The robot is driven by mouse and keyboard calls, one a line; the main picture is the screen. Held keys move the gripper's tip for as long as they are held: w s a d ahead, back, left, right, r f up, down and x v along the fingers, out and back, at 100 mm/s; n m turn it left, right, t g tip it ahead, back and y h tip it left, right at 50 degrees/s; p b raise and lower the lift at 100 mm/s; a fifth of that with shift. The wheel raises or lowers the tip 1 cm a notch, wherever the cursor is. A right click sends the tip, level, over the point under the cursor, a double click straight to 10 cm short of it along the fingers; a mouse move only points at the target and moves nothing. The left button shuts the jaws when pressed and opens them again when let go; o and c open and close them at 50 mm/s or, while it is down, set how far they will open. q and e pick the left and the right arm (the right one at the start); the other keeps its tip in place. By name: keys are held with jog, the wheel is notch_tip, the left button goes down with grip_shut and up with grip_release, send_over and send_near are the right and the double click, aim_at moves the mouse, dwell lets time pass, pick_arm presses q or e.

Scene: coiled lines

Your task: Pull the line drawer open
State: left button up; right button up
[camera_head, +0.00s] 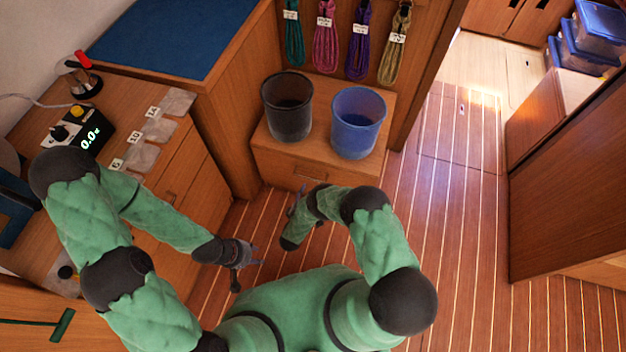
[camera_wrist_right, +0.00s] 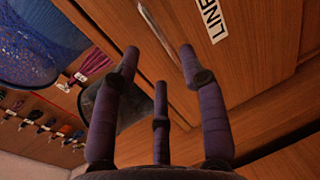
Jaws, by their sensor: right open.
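The line drawer (camera_head: 275,166) is the wooden front of the low box beneath two buckets. It looks shut. Its handle (camera_head: 308,178) shows as a thin bar, partly near my right gripper. In the right wrist view the handle (camera_wrist_right: 158,32) is a pale bar beside a white "LINE" label (camera_wrist_right: 211,18). My right gripper (camera_head: 297,194) is open, its fingers pointing at the drawer front. The handle lies ahead of the gap between the spread fingertips (camera_wrist_right: 159,58), with nothing held. My left gripper (camera_head: 241,258) hangs over the floor, fingers apart and empty.
A black bucket (camera_head: 287,108) and a blue bucket (camera_head: 358,124) stand on the drawer box. Coiled lines with tags, such as a pink one (camera_head: 326,40), hang behind. A wooden counter (camera_head: 165,170) stands on the left. The plank floor (camera_head: 455,230) is clear on the right.

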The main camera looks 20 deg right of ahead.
aim_at(314, 179)
jog(key=shift+b+x, duration=1.2)
jog(key=shift+x, duration=2.75)
grip_shut()
